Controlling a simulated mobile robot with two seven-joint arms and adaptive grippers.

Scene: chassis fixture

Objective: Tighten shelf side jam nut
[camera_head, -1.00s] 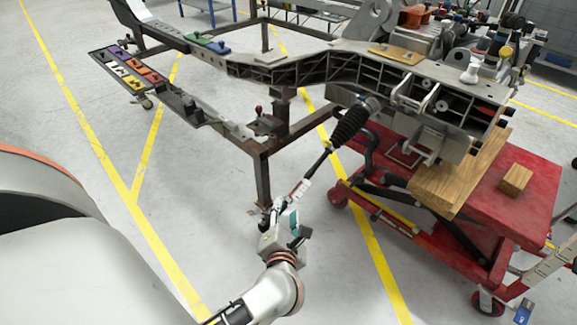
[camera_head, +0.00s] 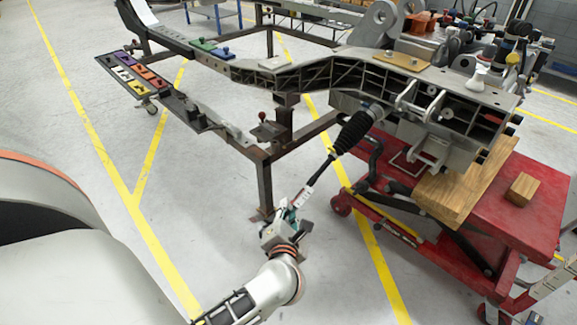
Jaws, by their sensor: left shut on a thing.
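A rod with a black ribbed boot (camera_head: 353,134) slants down and left from the grey chassis (camera_head: 300,74). The thinner rod (camera_head: 321,171) below the boot runs down to my left gripper (camera_head: 297,208). My left gripper is shut around the lower end of this rod, by a white-marked part (camera_head: 303,193). The jam nut is too small to make out and may be hidden by the fingers. My right gripper is out of view.
A red cart (camera_head: 470,235) with wooden blocks (camera_head: 522,189) stands at the right under the chassis. A dark steel frame leg (camera_head: 264,190) is close behind my left gripper. A tray (camera_head: 130,70) of coloured parts is at the back left.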

